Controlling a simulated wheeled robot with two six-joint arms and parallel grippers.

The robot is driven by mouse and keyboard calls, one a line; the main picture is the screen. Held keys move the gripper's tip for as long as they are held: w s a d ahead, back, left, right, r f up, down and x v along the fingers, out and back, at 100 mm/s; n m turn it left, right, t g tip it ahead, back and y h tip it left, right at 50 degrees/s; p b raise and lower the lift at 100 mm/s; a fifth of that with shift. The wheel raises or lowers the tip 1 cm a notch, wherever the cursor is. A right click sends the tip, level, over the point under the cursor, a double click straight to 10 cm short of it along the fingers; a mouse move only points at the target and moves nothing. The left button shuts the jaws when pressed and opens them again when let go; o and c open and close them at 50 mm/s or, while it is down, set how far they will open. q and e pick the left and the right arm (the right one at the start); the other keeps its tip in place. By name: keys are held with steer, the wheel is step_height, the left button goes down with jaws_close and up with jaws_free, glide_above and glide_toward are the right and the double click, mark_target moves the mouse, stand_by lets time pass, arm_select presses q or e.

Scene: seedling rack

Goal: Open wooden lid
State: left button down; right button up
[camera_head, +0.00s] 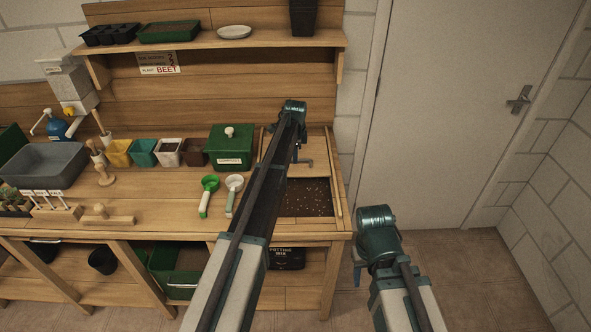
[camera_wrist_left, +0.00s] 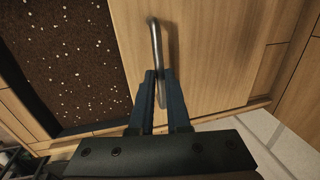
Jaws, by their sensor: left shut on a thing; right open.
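The wooden lid (camera_head: 314,140) is a light wooden panel at the right end of the bench. It covers the back part of a recessed bin of dark, white-flecked soil (camera_head: 308,196), whose front part is exposed. In the left wrist view the lid (camera_wrist_left: 215,50) has a metal bar handle (camera_wrist_left: 156,40), and the soil (camera_wrist_left: 70,60) shows beside the lid's edge. My left gripper (camera_wrist_left: 160,80) is shut on this handle. In the head view my left gripper (camera_head: 304,161) is over the lid, partly hidden by my arm. My right gripper (camera_head: 358,276) is open, off the bench's right side.
A green box with a white knob (camera_head: 231,150) stands left of the bin. A green scoop (camera_head: 208,192) and a white scoop (camera_head: 233,190) lie on the bench near my left arm. Small coloured pots line the back. A white door (camera_head: 460,100) and open floor are at right.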

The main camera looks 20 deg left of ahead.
arm_select(q)
steer(key=shift+w+a, duration=0.3)
steer(key=shift+w, duration=0.65)
steer(key=shift+w+a, duration=0.25)
steer(key=shift+w, duration=0.7)
steer(key=c, duration=0.9)
jaws_free()
steer(key=shift+r, duration=0.1)
steer(key=s+r+p, duration=0.1)
steer(key=r+p, duration=0.8)
steer(key=s+r+p, duration=0.1)
steer(key=r+p, duration=0.3)
steer(key=shift+s+d+r+p, duration=0.2)
steer(key=shift+s+d+p, duration=0.1)
steer(key=shift+d, duration=0.1)
